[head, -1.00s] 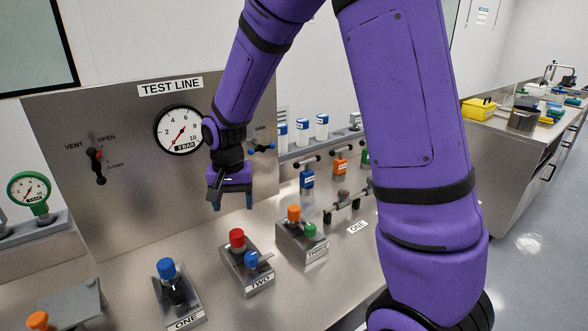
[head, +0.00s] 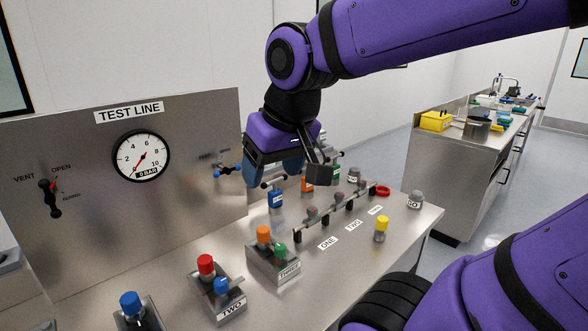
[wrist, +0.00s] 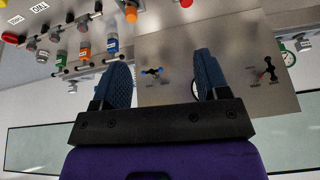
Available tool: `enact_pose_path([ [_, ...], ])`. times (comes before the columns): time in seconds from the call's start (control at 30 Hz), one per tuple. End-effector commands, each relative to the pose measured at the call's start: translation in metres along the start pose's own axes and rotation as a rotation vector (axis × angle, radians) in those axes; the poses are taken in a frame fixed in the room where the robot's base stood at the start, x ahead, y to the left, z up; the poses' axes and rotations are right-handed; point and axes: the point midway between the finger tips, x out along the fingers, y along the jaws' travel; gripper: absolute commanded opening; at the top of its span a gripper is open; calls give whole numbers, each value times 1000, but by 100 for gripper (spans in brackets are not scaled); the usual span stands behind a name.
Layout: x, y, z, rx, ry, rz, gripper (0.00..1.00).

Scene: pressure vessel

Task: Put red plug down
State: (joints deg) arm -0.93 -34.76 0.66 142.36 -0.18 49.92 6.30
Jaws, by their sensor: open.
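The red plug (head: 206,266) stands upright in the block labelled TWO (head: 230,304), beside a blue plug (head: 221,286). My gripper (head: 294,174) is well up and to the right of it, in front of the panel's right end. It is empty: in the wrist view the two blue finger pads (wrist: 161,80) stand wide apart with nothing between them. A red cap shows at the top edge of the wrist view, too cut off to identify surely.
Block THREE (head: 273,262) holds an orange and a green plug. Behind it are a rail of fittings (head: 340,210), a yellow-capped plug (head: 381,228) and a red ring (head: 383,190). The TEST LINE panel (head: 90,200) carries a gauge (head: 141,156) and valve handles. A second bench stands at the right.

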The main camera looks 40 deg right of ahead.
Motion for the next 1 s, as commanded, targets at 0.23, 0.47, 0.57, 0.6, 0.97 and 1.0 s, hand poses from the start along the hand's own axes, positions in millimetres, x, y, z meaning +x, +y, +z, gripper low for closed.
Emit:
enact_pose_path([
  [0.23, -22, 8, 32, -69, 63, -4, 68],
  [0.47, -24, 9, 37, -80, 69, -4, 68],
  [0.57, -24, 8, 36, -80, 69, -4, 68],
  [0.6, -24, 8, 36, -80, 69, -4, 68],
  [0.97, -24, 8, 36, -80, 69, -4, 68],
  [1.0, -24, 8, 36, -80, 69, -4, 68],
])
